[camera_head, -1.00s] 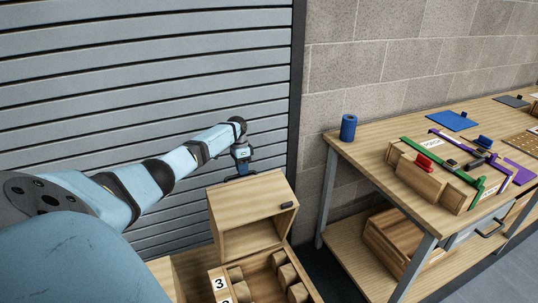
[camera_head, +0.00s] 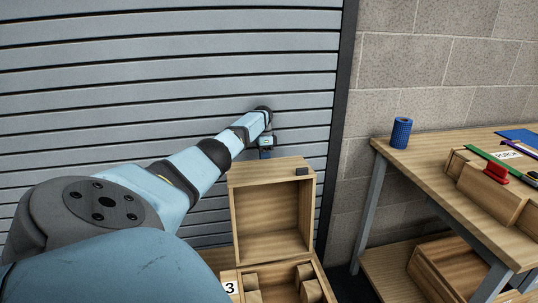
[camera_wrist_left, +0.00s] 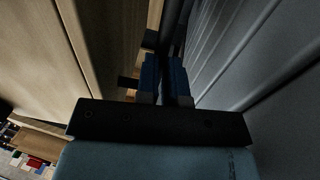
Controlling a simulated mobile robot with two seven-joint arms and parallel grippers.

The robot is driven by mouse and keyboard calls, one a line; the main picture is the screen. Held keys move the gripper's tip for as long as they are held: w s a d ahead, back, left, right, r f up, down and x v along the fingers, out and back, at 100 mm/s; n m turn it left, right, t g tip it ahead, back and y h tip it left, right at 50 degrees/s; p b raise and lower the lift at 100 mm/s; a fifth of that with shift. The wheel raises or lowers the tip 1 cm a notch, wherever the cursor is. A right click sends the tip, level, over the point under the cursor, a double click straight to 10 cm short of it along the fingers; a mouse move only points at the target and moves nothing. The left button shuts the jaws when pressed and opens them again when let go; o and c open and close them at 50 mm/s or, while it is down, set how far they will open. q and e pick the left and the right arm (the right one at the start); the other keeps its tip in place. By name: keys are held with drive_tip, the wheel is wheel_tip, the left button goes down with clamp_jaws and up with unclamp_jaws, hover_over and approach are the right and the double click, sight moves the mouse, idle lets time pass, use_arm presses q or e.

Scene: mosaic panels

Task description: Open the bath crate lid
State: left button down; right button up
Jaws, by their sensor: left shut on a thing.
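The wooden crate lid (camera_head: 268,173) stands raised at the back of the crate, its hollow inside facing me, with a dark clasp on its upper face. The open crate (camera_head: 323,284) below it holds several wooden blocks. My left gripper (camera_head: 266,152) is behind the lid's top edge. In the left wrist view, its blue fingers (camera_wrist_left: 163,78) are close together around a dark bar, apparently the lid handle (camera_wrist_left: 176,28), beside the wood. The grip itself is mostly in shadow. My right gripper is not in view.
A grey slatted shutter (camera_head: 150,60) stands close behind my arm and the lid. At right, a workbench (camera_head: 420,165) carries a blue roll (camera_head: 401,132) and a wooden block with a red handle (camera_head: 496,172). A wooden box (camera_head: 440,262) sits on its lower shelf.

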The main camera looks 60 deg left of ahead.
use_arm(q)
drive_tip(key=shift+a+b+x, duration=0.2)
drive_tip(key=shift+b+x, duration=0.2)
drive_tip(key=shift+x, duration=0.75)
drive_tip(key=shift+w, duration=0.1)
drive_tip(key=c, duration=1.1)
unclamp_jaws()
drive_tip(key=shift+w+a+v, duration=0.1)
drive_tip(key=shift+a+v, duration=0.05)
drive_tip(key=shift+v, duration=1.65)
drive_tip(key=shift+w+a+v, duration=0.15)
drive_tip(key=shift+a+v, duration=0.05)
drive_tip(key=shift+v, duration=1.6)
